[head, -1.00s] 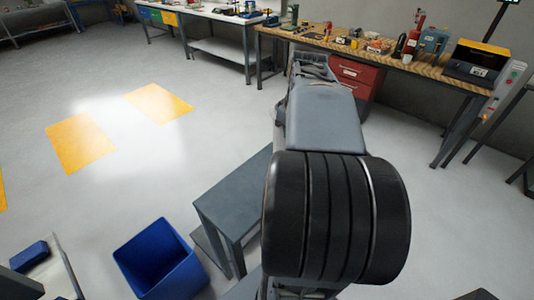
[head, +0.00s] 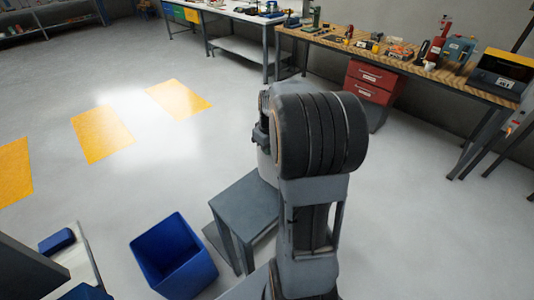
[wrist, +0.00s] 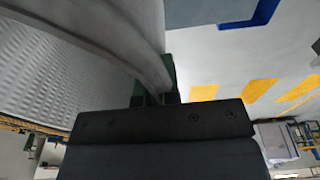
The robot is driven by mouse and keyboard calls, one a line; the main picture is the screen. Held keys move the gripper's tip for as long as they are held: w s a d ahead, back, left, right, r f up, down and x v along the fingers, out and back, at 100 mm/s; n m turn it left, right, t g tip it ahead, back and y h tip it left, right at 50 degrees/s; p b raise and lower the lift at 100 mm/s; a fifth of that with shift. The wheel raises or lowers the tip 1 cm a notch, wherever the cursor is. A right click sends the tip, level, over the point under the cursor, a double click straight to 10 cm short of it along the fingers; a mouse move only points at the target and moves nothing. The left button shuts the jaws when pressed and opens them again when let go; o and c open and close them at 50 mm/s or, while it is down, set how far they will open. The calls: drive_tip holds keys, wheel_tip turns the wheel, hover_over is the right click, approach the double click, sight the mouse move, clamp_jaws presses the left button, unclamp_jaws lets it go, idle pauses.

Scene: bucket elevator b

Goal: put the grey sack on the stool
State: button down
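In the wrist view, the grey sack (wrist: 50,75) fills the upper left, with a dimpled surface and a smooth curved grey edge. My gripper (wrist: 155,85) has its green-padded fingers against that edge, shut on the sack as far as I can see. In the head view, the arm hides the gripper and most of the load. A pale grey piece, likely the sack (head: 266,168), shows left of the arm by the stool's far edge. The grey stool (head: 240,205) stands below, left of the arm, and its visible top is bare. I cannot tell whether sack and stool touch.
A blue bin (head: 175,258) stands on the floor left of the stool. A wooden workbench (head: 400,62) with tools and a red drawer unit (head: 372,84) is behind at right. A white bench (head: 235,35) stands at the back. The floor with yellow patches at left is clear.

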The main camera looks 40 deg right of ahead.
sight(266, 163)
drive_tip(key=shift+w+f, duration=0.15)
drive_tip(key=shift+f, duration=0.75)
drive_tip(key=shift+w+f, duration=0.1)
drive_tip(key=shift+f, duration=0.85)
drive_tip(key=c, duration=1.8)
unclamp_jaws()
drive_tip(key=shift+f, duration=0.15)
drive_tip(key=o, duration=0.5)
drive_tip(key=shift+c, duration=0.2)
drive_tip(key=shift+a, duration=0.1)
